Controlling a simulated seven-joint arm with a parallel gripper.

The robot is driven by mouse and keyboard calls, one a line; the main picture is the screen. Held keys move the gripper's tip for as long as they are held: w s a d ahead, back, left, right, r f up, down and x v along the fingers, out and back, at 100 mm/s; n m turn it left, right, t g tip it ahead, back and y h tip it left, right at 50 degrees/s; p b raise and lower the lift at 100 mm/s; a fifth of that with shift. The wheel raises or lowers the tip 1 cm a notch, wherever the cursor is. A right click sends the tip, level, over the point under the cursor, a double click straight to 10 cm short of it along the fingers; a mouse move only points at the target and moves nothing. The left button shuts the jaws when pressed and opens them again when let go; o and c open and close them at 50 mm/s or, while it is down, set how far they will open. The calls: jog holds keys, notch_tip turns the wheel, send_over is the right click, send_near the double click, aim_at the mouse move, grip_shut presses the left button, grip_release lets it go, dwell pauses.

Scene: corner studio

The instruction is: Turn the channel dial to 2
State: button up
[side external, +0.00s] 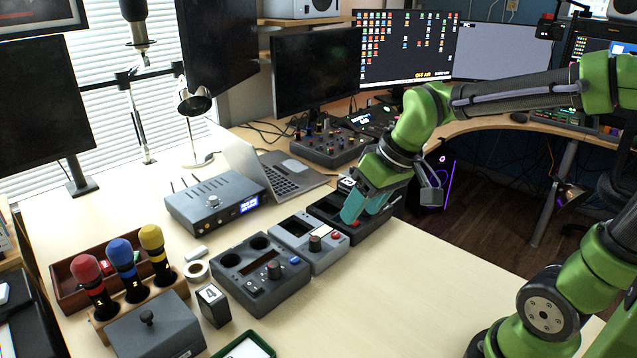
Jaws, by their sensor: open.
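My gripper (366,208) has teal fingers that point down and are apart, with nothing seen between them. It is over the black box (372,238) at the right end of a row of devices. The light grey box (296,249) left of it carries a dark round knob (315,243) and a red button. I cannot read any channel numbers, nor tell which knob is the channel dial. The fingers hide part of the black box.
A grey receiver (214,203) with antennas and a lit display stands behind the devices. Coloured microphones (122,268) stand in a wooden holder at left. A block marked 4 (213,305) and a lidded grey box (155,332) are in front. The table's right front is clear.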

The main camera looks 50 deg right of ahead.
aim_at(275, 264)
jog(key=w+a+n+g+y, duration=0.1)
jog(key=w+a+n+y, duration=0.1)
jog(key=w+a+n, duration=0.55)
jog(key=w+f+n, duration=0.1)
jog(key=w+f, duration=0.1)
jog(key=f, duration=0.3)
jog(key=w+a+f+n, duration=0.1)
jog(key=w+f, duration=0.1)
jog(key=f, duration=0.3)
jog(key=w+a+f+n, duration=0.1)
jog(key=w+f, duration=0.1)
jog(key=f, duration=0.3)
jog(key=shift+f, duration=0.2)
grip_shut()
